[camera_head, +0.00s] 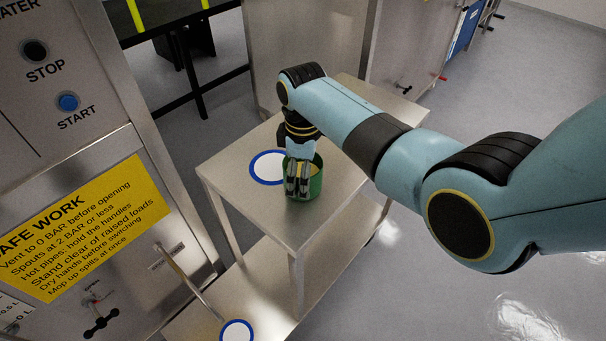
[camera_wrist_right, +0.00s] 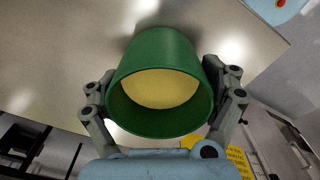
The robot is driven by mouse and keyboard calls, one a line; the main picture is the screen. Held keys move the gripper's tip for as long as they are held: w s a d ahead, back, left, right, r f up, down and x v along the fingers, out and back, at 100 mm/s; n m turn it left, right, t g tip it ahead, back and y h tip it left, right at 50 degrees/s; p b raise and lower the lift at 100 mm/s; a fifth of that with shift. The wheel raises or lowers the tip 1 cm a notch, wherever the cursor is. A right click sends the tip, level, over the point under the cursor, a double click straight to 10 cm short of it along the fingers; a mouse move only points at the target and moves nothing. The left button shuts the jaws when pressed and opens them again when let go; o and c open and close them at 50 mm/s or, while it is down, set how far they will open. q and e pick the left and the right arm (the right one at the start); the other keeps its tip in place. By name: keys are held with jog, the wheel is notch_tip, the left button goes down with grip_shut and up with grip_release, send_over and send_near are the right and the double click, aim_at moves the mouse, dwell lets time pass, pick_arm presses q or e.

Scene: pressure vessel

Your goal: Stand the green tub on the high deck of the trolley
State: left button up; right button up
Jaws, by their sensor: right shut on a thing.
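The green tub (camera_head: 316,184) is at the high deck (camera_head: 262,212) of the trolley, just right of a blue-ringed white disc. It looks upright, and I cannot tell whether its base touches the deck. My right gripper (camera_head: 298,190) comes down from above and is shut on the tub. The right wrist view shows the tub (camera_wrist_right: 160,122) between the two fingers, with pale yellow inside. My left gripper is out of view.
The blue-ringed white disc (camera_head: 263,167) lies flat on the high deck. Another such disc (camera_head: 237,331) lies on a lower surface. A steel panel with a yellow safety sign (camera_head: 85,232) stands at left. The deck's near end is bare.

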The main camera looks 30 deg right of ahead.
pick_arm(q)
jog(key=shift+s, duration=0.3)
pick_arm(e)
jog(key=shift+w, duration=0.1)
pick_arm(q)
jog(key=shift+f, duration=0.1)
pick_arm(e)
jog(key=shift+f, duration=0.1)
jog(key=o, duration=1.5)
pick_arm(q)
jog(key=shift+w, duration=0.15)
pick_arm(e)
jog(key=shift+r, duration=0.25)
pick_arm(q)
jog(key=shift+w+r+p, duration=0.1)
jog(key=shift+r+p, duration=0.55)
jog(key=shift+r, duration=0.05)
pick_arm(e)
notch_tip(320, 180, up, 12)
jog(key=shift+f, duration=0.2)
